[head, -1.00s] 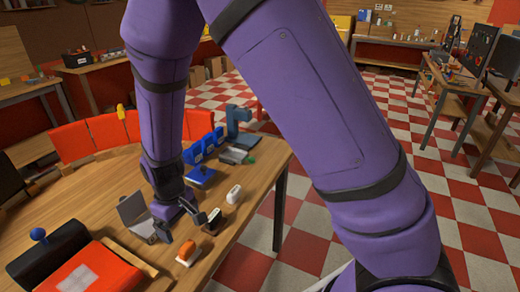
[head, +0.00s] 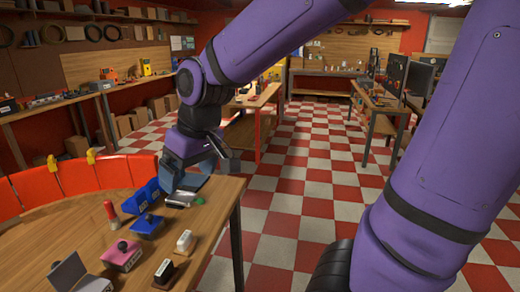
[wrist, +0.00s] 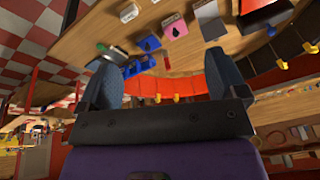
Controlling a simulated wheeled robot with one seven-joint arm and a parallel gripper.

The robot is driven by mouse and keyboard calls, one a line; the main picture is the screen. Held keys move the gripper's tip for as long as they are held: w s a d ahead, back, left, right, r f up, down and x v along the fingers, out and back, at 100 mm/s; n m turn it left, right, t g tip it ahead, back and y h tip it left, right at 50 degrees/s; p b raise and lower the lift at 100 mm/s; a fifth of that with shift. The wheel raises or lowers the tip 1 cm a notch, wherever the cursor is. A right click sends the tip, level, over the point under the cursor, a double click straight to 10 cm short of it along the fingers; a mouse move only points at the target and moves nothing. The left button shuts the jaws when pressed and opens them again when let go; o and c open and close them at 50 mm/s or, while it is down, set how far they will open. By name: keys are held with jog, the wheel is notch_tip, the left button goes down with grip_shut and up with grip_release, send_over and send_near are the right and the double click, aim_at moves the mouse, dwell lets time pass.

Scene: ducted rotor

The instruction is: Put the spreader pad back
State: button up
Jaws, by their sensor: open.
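I cannot tell for sure which piece is the spreader pad. A pink block with a dark knob (head: 122,256) and a blue block with a dark knob (head: 148,226) sit on the round-edged table (head: 215,205); in the wrist view the pink block (wrist: 175,28) and blue block (wrist: 150,44) lie beyond the fingers. A red-handled piece (head: 111,212) stands beside blue holders (head: 140,198). My gripper (head: 200,172) is open and empty above the table's far end, near a blue-grey fixture partly hidden by it. Its two fingers stand wide apart in the wrist view (wrist: 163,80).
A white-topped piece (head: 184,241), a dark-based white piece (head: 163,272) and an open grey case (head: 72,274) stand near the front. Red panels (head: 80,176) line the left side. Checkered floor (head: 310,190) is open at right.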

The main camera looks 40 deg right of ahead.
jog(key=s+d+r+m+t+h, duration=0.1)
jog(key=s+d+r, duration=0.2)
jog(key=s, duration=0.3)
jog(key=s+d+r+m+t+h, duration=0.1)
jog(key=s+d+r, duration=0.2)
jog(key=s, duration=0.3)
jog(key=shift+d+m, duration=0.4)
jog(key=shift+d, duration=0.4)
jog(key=shift+w+r, duration=0.1)
